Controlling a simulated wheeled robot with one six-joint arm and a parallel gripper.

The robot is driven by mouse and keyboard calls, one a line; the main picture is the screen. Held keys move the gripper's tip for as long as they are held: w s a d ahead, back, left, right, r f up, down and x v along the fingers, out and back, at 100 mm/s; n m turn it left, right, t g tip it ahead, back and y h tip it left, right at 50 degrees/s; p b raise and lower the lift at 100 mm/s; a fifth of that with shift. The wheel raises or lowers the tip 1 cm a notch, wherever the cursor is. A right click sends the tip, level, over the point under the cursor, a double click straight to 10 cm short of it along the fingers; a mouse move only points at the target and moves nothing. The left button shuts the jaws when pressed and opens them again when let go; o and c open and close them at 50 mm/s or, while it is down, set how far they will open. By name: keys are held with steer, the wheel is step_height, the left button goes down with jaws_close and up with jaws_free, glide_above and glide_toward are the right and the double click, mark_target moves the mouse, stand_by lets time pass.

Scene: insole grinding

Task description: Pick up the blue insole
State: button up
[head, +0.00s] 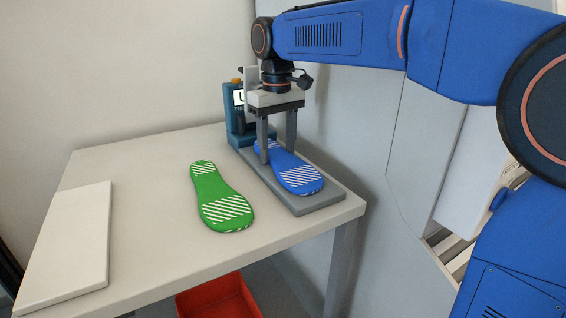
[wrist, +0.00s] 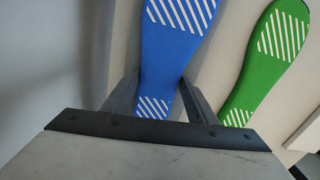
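The blue insole (head: 299,177) has white diagonal stripes. It lies on a grey plate (head: 319,205) at the table's right side, with its narrow end at the back. My gripper (head: 277,155) points down over its narrower part, one finger on each side. In the wrist view, the blue insole (wrist: 171,55) runs between the fingers of my gripper (wrist: 160,78), whose tips are right at its edges. I see no clear gap there, but cannot tell whether they press on it. No lift off the plate shows.
A green insole (head: 222,200) lies on the table (head: 140,180) left of the plate, and shows right in the wrist view (wrist: 268,60). A white flat panel (head: 72,240) lies at left. A blue device (head: 236,115) stands behind the plate. A red bin (head: 218,298) is below. A wall is close on the right.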

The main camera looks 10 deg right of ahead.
mark_target(278, 154)
steer(key=shift+c, duration=0.5)
step_height(278, 154, up, 10)
stand_by(0.3)
steer(key=shift+o, duration=1.1)
